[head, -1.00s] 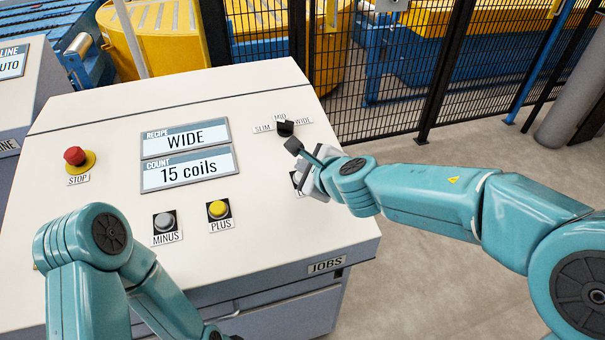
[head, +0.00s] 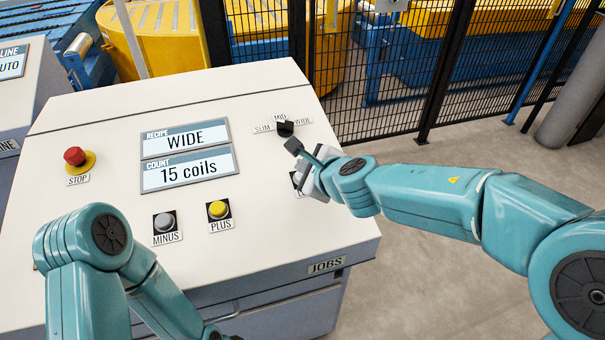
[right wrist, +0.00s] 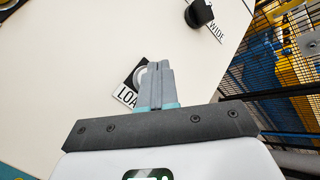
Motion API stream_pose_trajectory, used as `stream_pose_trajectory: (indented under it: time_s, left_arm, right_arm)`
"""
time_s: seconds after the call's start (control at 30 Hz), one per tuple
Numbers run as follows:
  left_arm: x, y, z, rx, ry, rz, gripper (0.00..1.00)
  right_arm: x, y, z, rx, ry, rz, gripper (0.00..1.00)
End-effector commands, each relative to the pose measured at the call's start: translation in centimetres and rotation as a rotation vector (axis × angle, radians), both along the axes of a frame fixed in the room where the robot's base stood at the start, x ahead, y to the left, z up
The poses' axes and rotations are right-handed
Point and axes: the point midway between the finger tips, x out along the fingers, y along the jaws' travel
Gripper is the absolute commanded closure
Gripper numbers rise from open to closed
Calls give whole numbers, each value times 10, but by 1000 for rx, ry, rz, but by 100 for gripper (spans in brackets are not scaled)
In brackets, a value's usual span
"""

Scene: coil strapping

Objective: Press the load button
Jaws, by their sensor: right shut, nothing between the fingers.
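The load button (right wrist: 141,74) shows in the right wrist view as a pale round edge on a black plate, with a partly covered label starting "LOA". My right gripper (right wrist: 157,66) is shut and empty, its grey fingers lying across the button's right part in that view. I cannot tell whether the tips touch it. In the head view my right gripper (head: 301,181) is at the right side of the sloped panel (head: 100,120) and hides most of the button. My left gripper is out of view; only my folded left arm shows.
The recipe display (head: 185,137) reads WIDE and the count display (head: 189,169) reads 15 coils. A black selector knob (head: 285,128) sits just above my right gripper. The minus button (head: 164,222), plus button (head: 218,209) and red stop button (head: 75,157) are further left. A mesh fence (head: 400,80) stands behind.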

Motion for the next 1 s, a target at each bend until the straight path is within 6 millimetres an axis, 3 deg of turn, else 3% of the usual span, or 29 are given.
stream_pose_trajectory:
  time_s: [1.0]
  left_arm:
    - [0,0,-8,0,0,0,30]
  right_arm:
    - [2,1,-9,0,0,0,100]
